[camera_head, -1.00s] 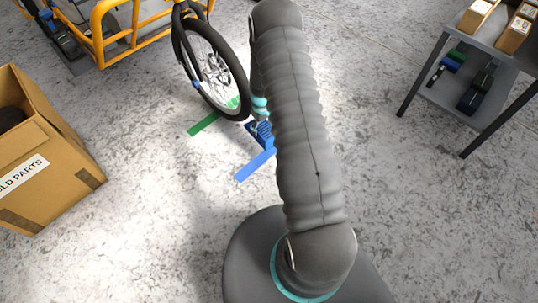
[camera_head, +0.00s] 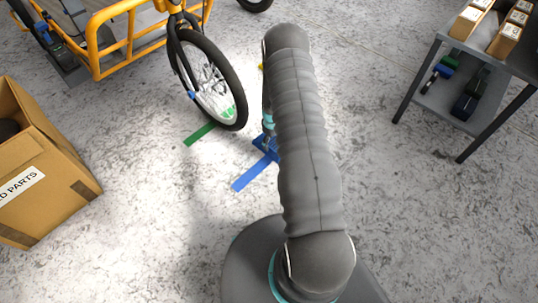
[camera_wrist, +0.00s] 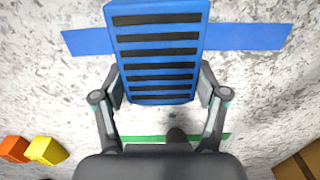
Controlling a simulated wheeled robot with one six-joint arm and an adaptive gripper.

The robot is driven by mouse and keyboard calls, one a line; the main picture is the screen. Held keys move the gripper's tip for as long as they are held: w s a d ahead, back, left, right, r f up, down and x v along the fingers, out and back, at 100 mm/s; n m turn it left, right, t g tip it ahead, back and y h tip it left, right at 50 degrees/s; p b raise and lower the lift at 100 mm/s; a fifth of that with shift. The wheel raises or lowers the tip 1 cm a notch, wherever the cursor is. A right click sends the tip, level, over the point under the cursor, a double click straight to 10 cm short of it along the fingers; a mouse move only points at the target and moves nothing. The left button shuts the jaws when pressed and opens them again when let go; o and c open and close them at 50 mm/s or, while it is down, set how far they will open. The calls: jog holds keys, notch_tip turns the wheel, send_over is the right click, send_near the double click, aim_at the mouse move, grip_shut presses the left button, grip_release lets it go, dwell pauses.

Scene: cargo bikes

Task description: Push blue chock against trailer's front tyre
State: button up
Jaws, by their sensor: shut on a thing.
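The blue chock (camera_wrist: 158,55) with black ribs fills the upper middle of the wrist view. My gripper (camera_wrist: 161,88) has a finger on each side of its near end and is shut on it. In the head view the chock (camera_head: 266,148) is on the floor, partly hidden by my arm, just above the blue floor strip (camera_head: 251,174). The front tyre (camera_head: 238,112) of the orange cargo vehicle stands to its upper left, by the green strip (camera_head: 200,133). A small gap shows between the chock and the tyre.
A cardboard box (camera_head: 62,190) stands at the left. A grey shelf table (camera_head: 446,42) with small boxes is at the upper right. The orange frame (camera_head: 112,60) is at the upper left. Orange and yellow objects (camera_wrist: 44,151) lie at the wrist view's lower left. Floor around the chock is clear.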

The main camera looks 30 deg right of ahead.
aim_at(269, 156)
jog(key=shift+s+a+f, duration=0.95)
jog(key=shift+a, duration=0.2)
jog(key=shift+f, duration=1.95)
jog(key=shift+f, duration=0.2)
jog(key=o, duration=1.7)
jog(key=shift+c, duration=0.2)
jog(key=shift+r, duration=0.15)
